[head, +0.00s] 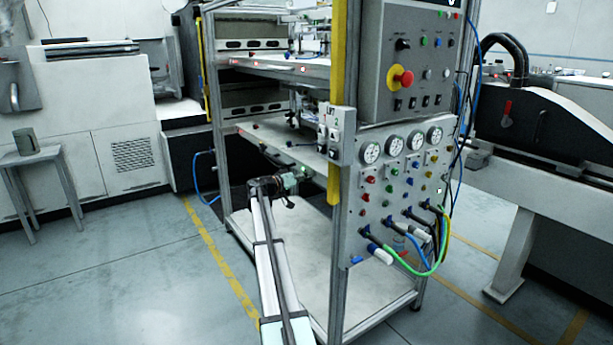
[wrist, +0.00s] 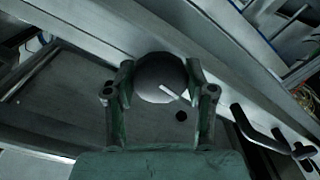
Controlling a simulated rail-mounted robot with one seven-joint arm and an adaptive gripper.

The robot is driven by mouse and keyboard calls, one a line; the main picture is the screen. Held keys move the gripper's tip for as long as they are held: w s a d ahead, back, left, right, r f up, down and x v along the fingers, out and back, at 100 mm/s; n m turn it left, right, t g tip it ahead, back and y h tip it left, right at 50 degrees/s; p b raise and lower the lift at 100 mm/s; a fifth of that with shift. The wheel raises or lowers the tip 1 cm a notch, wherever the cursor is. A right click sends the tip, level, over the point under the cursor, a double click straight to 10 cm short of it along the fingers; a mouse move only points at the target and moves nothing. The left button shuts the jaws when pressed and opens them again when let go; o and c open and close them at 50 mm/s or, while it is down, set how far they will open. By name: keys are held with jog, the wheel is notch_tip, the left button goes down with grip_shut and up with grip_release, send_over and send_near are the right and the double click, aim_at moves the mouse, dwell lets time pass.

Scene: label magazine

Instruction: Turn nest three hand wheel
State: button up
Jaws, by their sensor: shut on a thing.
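In the wrist view, a round dark grey hand wheel (wrist: 158,72) with a pale mark near its lower right edge sits at a metal rail. My gripper (wrist: 160,80) has one finger on each side of it and is shut on it. In the head view, my gripper (head: 291,188) is at the front of the rack's lower shelf, on its left side. The wheel cannot be made out there, and no nest number is readable.
The rack's lower shelf edge (head: 265,139) runs just above my gripper. A bent dark lever (wrist: 262,138) stands to the right of the wheel. The control panel (head: 405,75) and gauge panel with looped hoses (head: 385,190) are to the right.

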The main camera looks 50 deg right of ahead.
jog(key=n+p, duration=0.2)
jog(key=n, duration=0.1)
jog(key=shift+r, duration=0.2)
jog(key=shift+d+f+n+p, duration=0.1)
jog(key=shift+f+n+p, duration=0.05)
jog(key=shift+n+p, duration=1.35)
jog(key=shift+n, duration=0.3)
jog(key=o, duration=1.2)
jog(key=v, duration=1.2)
